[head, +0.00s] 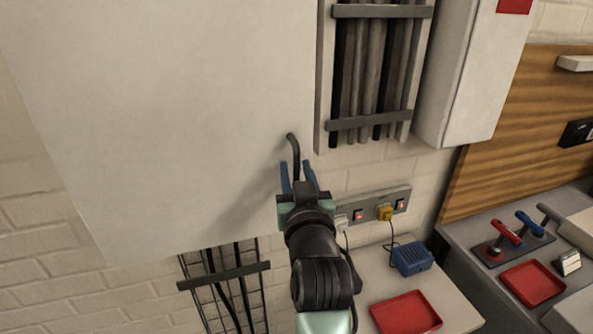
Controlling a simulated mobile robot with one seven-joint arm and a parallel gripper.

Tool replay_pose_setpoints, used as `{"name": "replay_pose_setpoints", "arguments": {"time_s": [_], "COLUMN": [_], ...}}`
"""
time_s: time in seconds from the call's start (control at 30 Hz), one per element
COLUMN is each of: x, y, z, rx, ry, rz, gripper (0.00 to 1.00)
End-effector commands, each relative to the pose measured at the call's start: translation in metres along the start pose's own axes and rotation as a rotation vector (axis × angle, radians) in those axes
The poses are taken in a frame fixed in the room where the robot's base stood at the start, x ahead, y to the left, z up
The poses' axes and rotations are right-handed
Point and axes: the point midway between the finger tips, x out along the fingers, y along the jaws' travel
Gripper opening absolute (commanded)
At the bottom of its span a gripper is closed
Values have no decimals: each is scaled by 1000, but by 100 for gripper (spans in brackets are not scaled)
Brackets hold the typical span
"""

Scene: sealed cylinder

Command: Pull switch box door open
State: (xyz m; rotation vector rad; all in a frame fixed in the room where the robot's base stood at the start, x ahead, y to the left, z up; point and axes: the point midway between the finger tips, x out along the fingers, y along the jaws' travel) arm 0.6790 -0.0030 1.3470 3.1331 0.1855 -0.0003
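The switch box door (170,110) is a large pale panel filling the left and upper middle of the head view. A dark curved handle (292,142) stands near its lower right edge. My gripper (296,170) reaches up to the handle with its two blue fingers spread, one on each side of the lower part of the handle. Small gaps seem to show between fingers and handle. The lower end of the handle is hidden behind the gripper. I cannot tell from this view whether the door stands ajar.
A cable duct (323,100) and a white wall cabinet (455,80) are right of the door. Below are a socket strip (370,207), a blue charger (411,258) and a red tray (405,315). A grey bench (480,275) with red- and blue-handled levers stands at right.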

Motion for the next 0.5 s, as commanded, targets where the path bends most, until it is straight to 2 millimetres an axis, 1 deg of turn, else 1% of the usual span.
{"name": "replay_pose_setpoints", "arguments": {"time_s": [0.03, 0.17, 0.5], "x": [0, 0, 0], "y": [0, 0, 0], "z": [0, 0, 0], "rx": [0, 0, 0], "ry": [0, 0, 0], "rz": [0, 0, 0], "gripper": [24, 1, 0]}}
